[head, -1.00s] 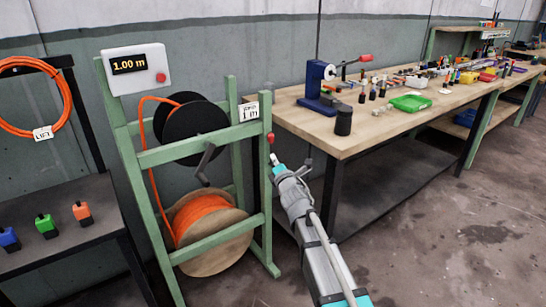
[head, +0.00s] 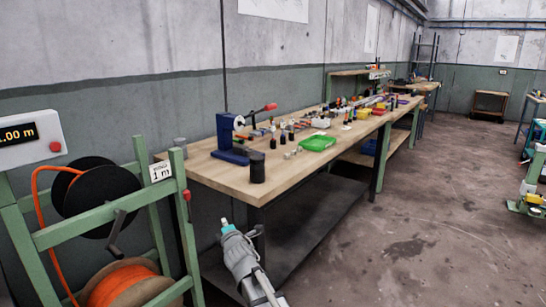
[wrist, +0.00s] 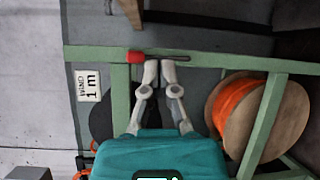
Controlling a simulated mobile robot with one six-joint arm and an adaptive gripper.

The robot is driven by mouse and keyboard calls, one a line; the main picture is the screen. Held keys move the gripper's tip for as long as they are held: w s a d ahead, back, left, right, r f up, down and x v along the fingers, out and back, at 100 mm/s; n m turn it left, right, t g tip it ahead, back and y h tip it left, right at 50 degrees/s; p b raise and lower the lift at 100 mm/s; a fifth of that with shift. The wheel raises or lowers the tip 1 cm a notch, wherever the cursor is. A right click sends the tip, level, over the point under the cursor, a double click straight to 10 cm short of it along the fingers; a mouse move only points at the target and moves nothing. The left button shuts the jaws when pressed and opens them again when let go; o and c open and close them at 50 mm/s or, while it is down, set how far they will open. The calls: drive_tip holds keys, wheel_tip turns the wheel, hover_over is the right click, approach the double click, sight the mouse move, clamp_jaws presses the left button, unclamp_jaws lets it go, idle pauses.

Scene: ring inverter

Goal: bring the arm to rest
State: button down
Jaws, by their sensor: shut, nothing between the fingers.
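My arm reaches up from the bottom of the head view, and my gripper (head: 225,222) is at its end, in front of the lower side of the workbench (head: 224,174). In the wrist view my gripper (wrist: 159,66) has its two pale fingers together with nothing between them. The fingertips overlap the dark rod of a red-tipped lever (wrist: 135,57) on the green frame. In the head view the gripper stands to the right of that lever (head: 187,195), apart from it in the picture.
A green reel stand (head: 103,207) at left holds a black reel (head: 95,200) and a spool of orange cable (head: 130,281). The bench carries a blue press (head: 225,138), a black cylinder (head: 257,167), a green tray (head: 318,143) and several small parts. Open floor lies at right.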

drive_tip(key=s+d+f+m+g+h, duration=0.25)
drive_tip(key=d+f+m, duration=0.2)
drive_tip(key=d, duration=0.35)
drive_tip(key=s+d+f+m+g+h, duration=0.2)
drive_tip(key=d+f+m+h, duration=0.1)
drive_tip(key=d+m, duration=0.3)
drive_tip(key=s+d+f+m+g+h, duration=0.2)
drive_tip(key=d+f+m, duration=0.15)
drive_tip(key=d, duration=0.55)
drive_tip(key=s+d+f+m+g, duration=0.3)
drive_tip(key=s+d+m+g, duration=0.2)
drive_tip(key=s, duration=0.4)
drive_tip(key=s+d+f+m+g, duration=0.4)
drive_tip(key=s+d+m, duration=0.15)
drive_tip(key=s, duration=0.45)
wheel_tip(320, 180, up, 30)
drive_tip(key=p, duration=3)
drive_tip(key=shift+s+d+r+y, duration=0.15)
drive_tip(key=shift+s+r+y, duration=0.1)
drive_tip(key=shift+y, duration=0.1)
drive_tip(key=shift+g, duration=0.25)
